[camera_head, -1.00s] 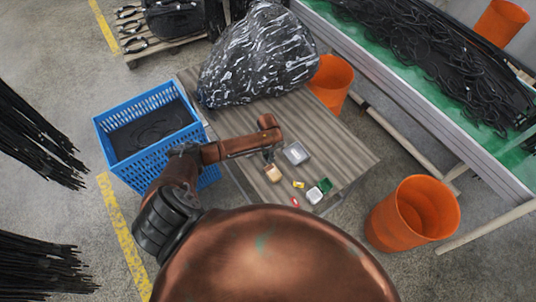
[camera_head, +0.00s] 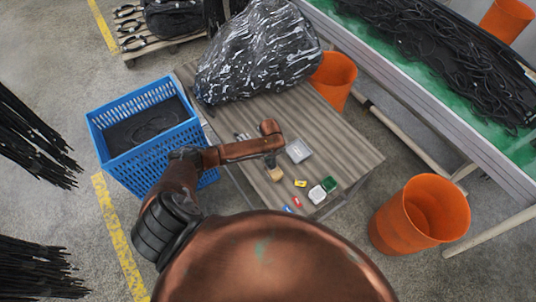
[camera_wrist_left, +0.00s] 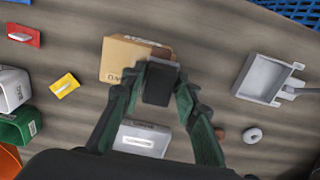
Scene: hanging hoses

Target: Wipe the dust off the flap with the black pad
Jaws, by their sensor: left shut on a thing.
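My left gripper (camera_wrist_left: 158,88) is shut on a small black pad (camera_wrist_left: 158,82), which stands between its green-sided fingers in the left wrist view. In the head view this gripper (camera_head: 270,159) is small and partly hidden by its own arm. Behind the pad lies a brown cardboard box (camera_wrist_left: 127,57) with dark lettering; it also shows in the head view (camera_head: 276,174). I cannot tell whether pad and box touch. A grey labelled box (camera_wrist_left: 143,139) lies on the other side of the gripper. I cannot surely pick out the flap or any dust. My right gripper is not in view.
A grey rimmed piece with a stem (camera_wrist_left: 264,78) and a pale ring (camera_wrist_left: 252,135) lie nearby. Yellow (camera_head: 300,183), white (camera_head: 317,194) and green (camera_head: 330,184) items sit at the table's near end. A black bag (camera_head: 255,55), blue crate (camera_head: 145,125) and orange bin (camera_head: 420,215) surround them.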

